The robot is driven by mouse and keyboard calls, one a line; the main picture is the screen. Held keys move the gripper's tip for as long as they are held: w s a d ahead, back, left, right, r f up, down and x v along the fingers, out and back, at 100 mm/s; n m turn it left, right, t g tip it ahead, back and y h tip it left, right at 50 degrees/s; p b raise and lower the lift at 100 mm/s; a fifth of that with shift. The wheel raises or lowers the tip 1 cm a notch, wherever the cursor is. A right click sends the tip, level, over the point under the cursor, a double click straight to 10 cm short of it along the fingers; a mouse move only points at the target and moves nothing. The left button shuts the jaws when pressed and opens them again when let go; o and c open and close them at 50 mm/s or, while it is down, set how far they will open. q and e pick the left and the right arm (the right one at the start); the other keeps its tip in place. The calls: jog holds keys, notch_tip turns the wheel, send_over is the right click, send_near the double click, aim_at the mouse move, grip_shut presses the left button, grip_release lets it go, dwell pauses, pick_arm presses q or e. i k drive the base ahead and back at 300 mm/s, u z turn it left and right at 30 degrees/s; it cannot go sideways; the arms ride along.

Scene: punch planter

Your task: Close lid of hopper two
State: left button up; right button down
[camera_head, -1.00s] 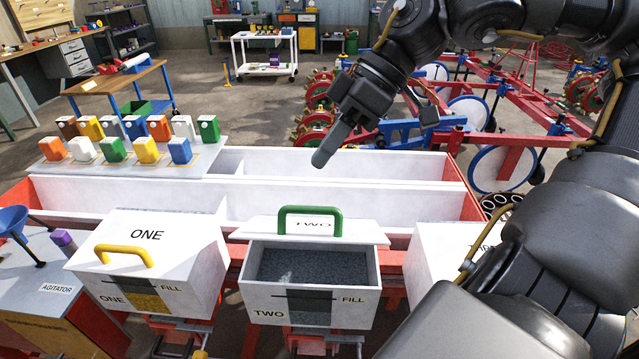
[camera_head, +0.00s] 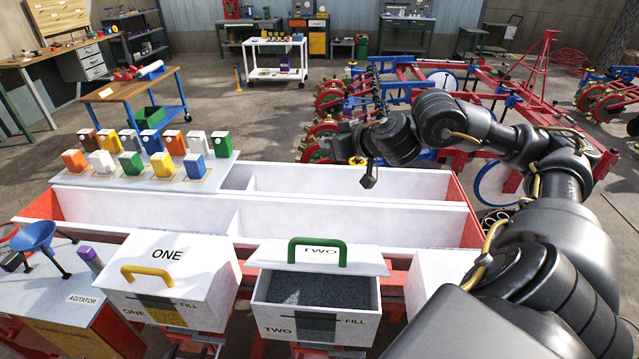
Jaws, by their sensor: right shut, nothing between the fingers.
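Hopper two (camera_head: 315,320) is a white box labelled TWO and FILL, at the bottom centre of the head view. Dark grey granules (camera_head: 320,289) show inside it. Its white lid (camera_head: 372,262), with a green handle (camera_head: 317,243), stands open, tipped back at the rear edge of the box. My right gripper (camera_head: 336,148) is shut and empty, above and well beyond the lid, apart from it. Its fingertips are small and hard to make out. My left gripper is not in view.
Hopper one (camera_head: 180,285), with a yellow handle, stands shut to the left. Another white hopper (camera_head: 440,270) at the right is partly hidden by my right arm. A long white trough (camera_head: 330,220) lies behind the hoppers. Several coloured containers (camera_head: 130,165) stand at the left.

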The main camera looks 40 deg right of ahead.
aim_at(304, 254)
jog(key=u, duration=1.85)
jog(key=i, duration=1.8)
jog(key=z, duration=3.4)
